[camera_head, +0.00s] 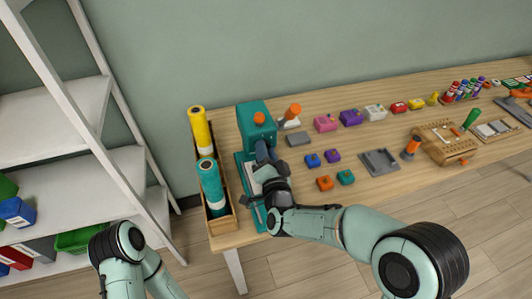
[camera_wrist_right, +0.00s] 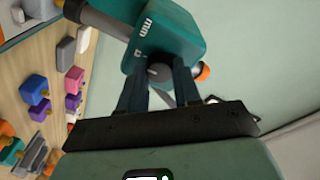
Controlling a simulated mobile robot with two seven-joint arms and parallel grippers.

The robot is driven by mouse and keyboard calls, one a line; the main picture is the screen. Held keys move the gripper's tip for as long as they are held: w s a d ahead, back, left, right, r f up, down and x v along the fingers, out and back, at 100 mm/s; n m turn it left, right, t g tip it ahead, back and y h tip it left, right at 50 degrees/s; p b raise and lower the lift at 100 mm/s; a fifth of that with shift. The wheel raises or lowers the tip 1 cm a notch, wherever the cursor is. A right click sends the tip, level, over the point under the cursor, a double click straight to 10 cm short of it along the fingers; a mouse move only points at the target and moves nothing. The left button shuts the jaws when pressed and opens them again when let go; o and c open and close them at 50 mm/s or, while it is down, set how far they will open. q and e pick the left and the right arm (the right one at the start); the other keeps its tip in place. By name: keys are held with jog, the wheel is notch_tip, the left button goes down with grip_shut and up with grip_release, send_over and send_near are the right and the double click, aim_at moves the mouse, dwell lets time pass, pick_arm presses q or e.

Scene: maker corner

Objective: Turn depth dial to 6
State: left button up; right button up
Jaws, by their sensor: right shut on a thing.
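The teal machine (camera_head: 256,108) stands at the back left of the table, with an orange knob (camera_head: 259,118) on its upper part. It also shows in the right wrist view (camera_wrist_right: 172,33), with white "mm" lettering on its face. A dark round dial (camera_wrist_right: 160,72) sits below that lettering. My right gripper (camera_head: 263,152) reaches the front of the machine. In the right wrist view its two fingers stand on either side of the dial, shut on it. The dial's setting cannot be read. My left arm shows at the bottom left, but its gripper is not in view.
A wooden box (camera_head: 223,222) with yellow (camera_head: 199,130) and teal (camera_head: 211,185) rolls stands left of the machine. Small coloured blocks (camera_head: 325,183) and a grey tray (camera_head: 380,161) lie to the right. A white shelf (camera_head: 60,155) is at the left.

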pick_arm(q)
jog(key=shift+t, duration=0.4)
jog(key=f+b, duration=0.1)
jog(key=w+f+b, duration=0.1)
jog(key=f+b, duration=0.1)
jog(key=w+f+b, duration=0.1)
jog(key=b, duration=0.1)
jog(key=shift+w+a+f, duration=0.1)
jog(key=shift+f, duration=0.1)
pick_arm(e)
jog(key=n+y, duration=0.1)
jog(key=n, duration=0.7)
jog(key=n+y, duration=0.1)
jog(key=n, duration=0.7)
jog(key=n+y, duration=0.1)
jog(key=n, duration=0.7)
jog(key=shift+d+f, duration=0.15)
jog(key=shift+f, duration=0.05)
jog(key=shift+n, duration=0.4)
jog(key=o, duration=1.1)
jog(key=shift+c, duration=0.2)
